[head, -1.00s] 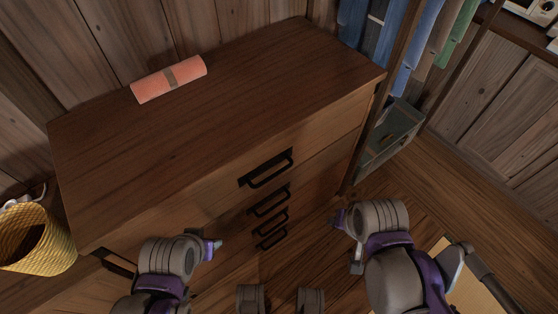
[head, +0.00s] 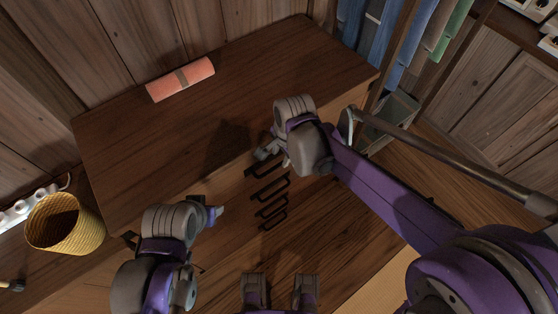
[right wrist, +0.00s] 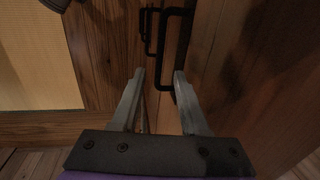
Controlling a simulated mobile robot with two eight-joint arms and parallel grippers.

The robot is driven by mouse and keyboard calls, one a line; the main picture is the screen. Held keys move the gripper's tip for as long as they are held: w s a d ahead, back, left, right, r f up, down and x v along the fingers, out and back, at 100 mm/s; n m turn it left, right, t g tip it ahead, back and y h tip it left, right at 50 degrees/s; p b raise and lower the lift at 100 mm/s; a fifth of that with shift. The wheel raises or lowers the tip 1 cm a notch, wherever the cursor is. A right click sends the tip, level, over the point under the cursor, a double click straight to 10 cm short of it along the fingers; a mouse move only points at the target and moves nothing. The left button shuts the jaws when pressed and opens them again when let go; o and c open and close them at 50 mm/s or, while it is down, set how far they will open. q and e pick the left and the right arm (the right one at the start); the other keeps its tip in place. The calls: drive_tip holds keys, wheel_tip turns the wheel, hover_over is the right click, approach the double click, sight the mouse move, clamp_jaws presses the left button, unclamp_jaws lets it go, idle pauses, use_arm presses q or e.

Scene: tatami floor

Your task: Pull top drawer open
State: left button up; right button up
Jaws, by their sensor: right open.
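The wooden dresser (head: 150,155) has several dark bar handles in a column on its front. The top drawer's handle (head: 262,167) is partly hidden by my right gripper (head: 264,154), which is at the dresser's upper front edge. In the right wrist view the nearest black handle (right wrist: 187,13) lies just beyond the open fingertips of my right gripper (right wrist: 159,77), closest to the right finger. Nothing is between the fingers, and contact is unclear. The drawer fronts look shut. My left gripper (head: 217,212) hovers near the dresser's front left; its jaw state is unclear.
A rolled orange towel (head: 180,80) lies on the dresser top. A yellow wicker basket (head: 62,225) stands at the left. Hanging clothes (head: 400,50) and a grey-green box (head: 398,112) are at the right.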

sight(278, 164)
drive_tip(key=f, duration=0.5)
drive_tip(key=shift+w+a+f, duration=0.15)
drive_tip(key=shift+w+a, duration=0.15)
drive_tip(key=shift+w, duration=0.1)
clamp_jaws()
idle(1.0)
